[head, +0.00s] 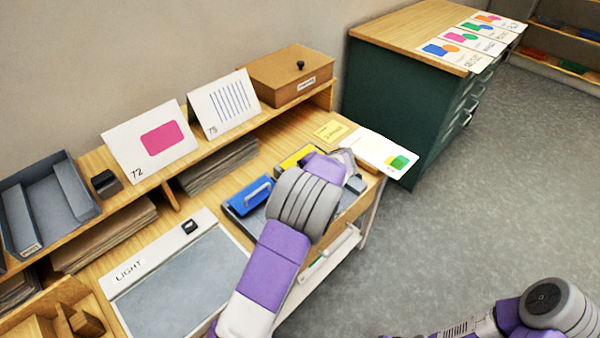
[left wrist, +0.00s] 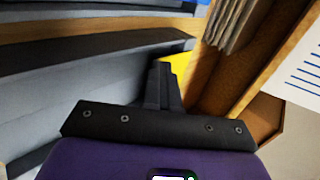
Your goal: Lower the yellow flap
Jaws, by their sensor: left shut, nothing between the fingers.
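The yellow flap (head: 292,160) shows in the head view just behind my left wrist, beside the blue flap (head: 243,199) with its bar handle. My arm covers much of the yellow flap, and I cannot tell how far it is raised. In the left wrist view, a small patch of yellow (left wrist: 176,66) shows just beyond the fingertips; whether they touch it is unclear. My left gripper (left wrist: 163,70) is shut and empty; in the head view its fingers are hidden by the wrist. My right arm shows at the lower right, but its gripper is out of view.
A shelf behind carries a grey tray (head: 88,205), picture cards (head: 125,148) and a wooden box (head: 275,80). A light panel (head: 180,285) lies left of my arm. A card with coloured shapes (head: 373,148) lies right of the flaps. A green cabinet (head: 390,105) stands beyond.

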